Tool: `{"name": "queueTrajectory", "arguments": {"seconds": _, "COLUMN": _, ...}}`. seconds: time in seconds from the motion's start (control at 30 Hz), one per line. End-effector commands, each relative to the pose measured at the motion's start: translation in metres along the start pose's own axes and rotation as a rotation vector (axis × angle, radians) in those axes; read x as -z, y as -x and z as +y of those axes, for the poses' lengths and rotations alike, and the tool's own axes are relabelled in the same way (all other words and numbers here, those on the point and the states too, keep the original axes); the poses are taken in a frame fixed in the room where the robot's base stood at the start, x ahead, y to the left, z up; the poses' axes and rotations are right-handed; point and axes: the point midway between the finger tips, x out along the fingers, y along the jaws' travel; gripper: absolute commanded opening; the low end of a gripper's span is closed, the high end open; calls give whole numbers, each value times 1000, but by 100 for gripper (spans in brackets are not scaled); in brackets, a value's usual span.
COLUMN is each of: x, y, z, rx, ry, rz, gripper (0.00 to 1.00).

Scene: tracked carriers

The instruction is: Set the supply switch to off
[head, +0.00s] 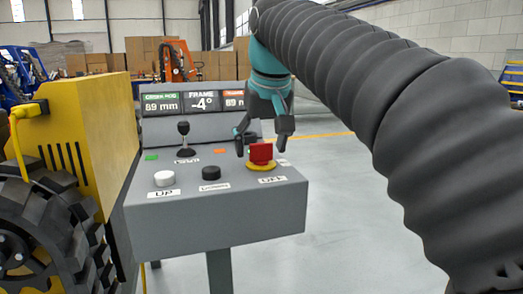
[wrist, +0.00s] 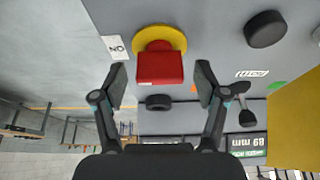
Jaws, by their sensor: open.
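The red switch handle (head: 261,153) sits on a round yellow base (head: 261,167) at the right of the grey console's top. It also shows large in the wrist view (wrist: 160,69). A white label (wrist: 116,47) that seems to read ON lies beside the yellow base. My gripper (head: 262,143) is open and points down over the handle. In the wrist view the fingertips (wrist: 160,82) stand on either side of the red handle, with gaps showing between them and it. Nothing is held.
The console (head: 215,222) also bears a white button (head: 164,178), a black button (head: 211,173), a black lever (head: 184,140) and display screens (head: 205,101). Floor at right is clear.

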Motion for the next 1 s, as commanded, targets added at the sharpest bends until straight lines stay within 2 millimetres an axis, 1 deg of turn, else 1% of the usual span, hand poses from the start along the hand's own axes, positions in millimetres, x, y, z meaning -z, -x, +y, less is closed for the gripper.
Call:
{"name": "queueTrajectory", "arguments": {"seconds": 0.1, "x": 0, "y": -5, "z": 0, "rx": 0, "ry": 0, "rz": -1, "gripper": 73}}
{"name": "queueTrajectory", "arguments": {"seconds": 0.37, "x": 0, "y": -6, "z": 0, "rx": 0, "ry": 0, "rz": -1, "gripper": 73}}
{"name": "queueTrajectory", "arguments": {"seconds": 0.47, "x": 0, "y": -6, "z": 0, "rx": 0, "ry": 0, "rz": -1, "gripper": 50}}
{"name": "queueTrajectory", "arguments": {"seconds": 0.5, "x": 0, "y": -6, "z": 0, "rx": 0, "ry": 0, "rz": -1, "gripper": 40}}
{"name": "queueTrajectory", "arguments": {"seconds": 0.57, "x": 0, "y": -5, "z": 0, "rx": 0, "ry": 0, "rz": -1, "gripper": 25}}
{"name": "queueTrajectory", "arguments": {"seconds": 0.6, "x": 0, "y": -6, "z": 0, "rx": 0, "ry": 0, "rz": -1, "gripper": 15}}
{"name": "queueTrajectory", "arguments": {"seconds": 0.63, "x": 0, "y": -6, "z": 0, "rx": 0, "ry": 0, "rz": -1, "gripper": 13}}
{"name": "queueTrajectory", "arguments": {"seconds": 0.83, "x": 0, "y": -5, "z": 0, "rx": 4, "ry": 8, "rz": -1, "gripper": 13}}
{"name": "queueTrajectory", "arguments": {"seconds": 1.0, "x": 0, "y": -4, "z": 1, "rx": 22, "ry": 53, "rz": -1, "gripper": 13}}
